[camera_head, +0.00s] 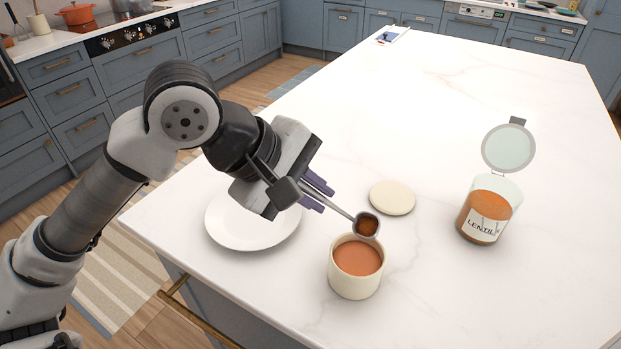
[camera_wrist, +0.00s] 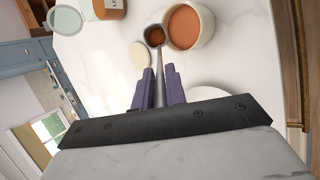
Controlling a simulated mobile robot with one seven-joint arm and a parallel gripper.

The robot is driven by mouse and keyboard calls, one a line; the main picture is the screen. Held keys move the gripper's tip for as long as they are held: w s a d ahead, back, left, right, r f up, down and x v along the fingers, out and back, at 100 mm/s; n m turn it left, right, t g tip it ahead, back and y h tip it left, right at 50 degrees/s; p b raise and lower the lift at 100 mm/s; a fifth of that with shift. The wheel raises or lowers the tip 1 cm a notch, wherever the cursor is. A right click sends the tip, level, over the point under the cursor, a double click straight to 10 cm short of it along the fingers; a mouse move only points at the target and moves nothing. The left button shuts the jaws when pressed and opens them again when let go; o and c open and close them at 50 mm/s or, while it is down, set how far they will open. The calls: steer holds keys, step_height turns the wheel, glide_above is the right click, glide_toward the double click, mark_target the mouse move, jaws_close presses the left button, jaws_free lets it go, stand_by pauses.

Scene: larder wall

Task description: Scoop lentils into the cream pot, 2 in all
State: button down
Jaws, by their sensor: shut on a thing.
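My gripper (camera_head: 318,190) is shut on the handle of a metal scoop (camera_head: 367,225). The scoop's bowl holds some reddish-brown lentils and is over the back rim of the cream pot (camera_head: 355,287). The pot stands upright, without a lid, and orange-red contents show inside it. The wrist view shows the scoop bowl (camera_wrist: 155,36) beside the cream pot (camera_wrist: 208,42). A glass jar labelled for lentils (camera_head: 487,212) stands to the right with its lid (camera_head: 508,148) swung up, holding orange lentils.
A round cream lid (camera_head: 392,198) lies flat on the worktop (camera_head: 440,110) behind the pot. A white plate (camera_head: 240,238) lies left of the pot, partly under my gripper. The worktop behind the jar is mostly clear.

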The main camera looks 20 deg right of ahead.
steer(key=shift+w+d+r+p, duration=0.1)
steer(key=shift+d+r+p, duration=0.05)
steer(key=shift+r+p, duration=0.35)
steer(key=shift+w+d+r+n+g+y+p, duration=0.3)
steer(key=shift+w+d+r+g+y+p, duration=0.4)
steer(key=shift+d+g+y+p, duration=0.35)
steer(key=shift+w+d+r+n+g+y+p, duration=0.3)
steer(key=shift+w+d+r+g+y+p, duration=0.2)
steer(key=shift+w+d+g+y+p, duration=0.55)
steer(key=shift+s+a+t, duration=0.25)
steer(key=shift+a+t, duration=0.05)
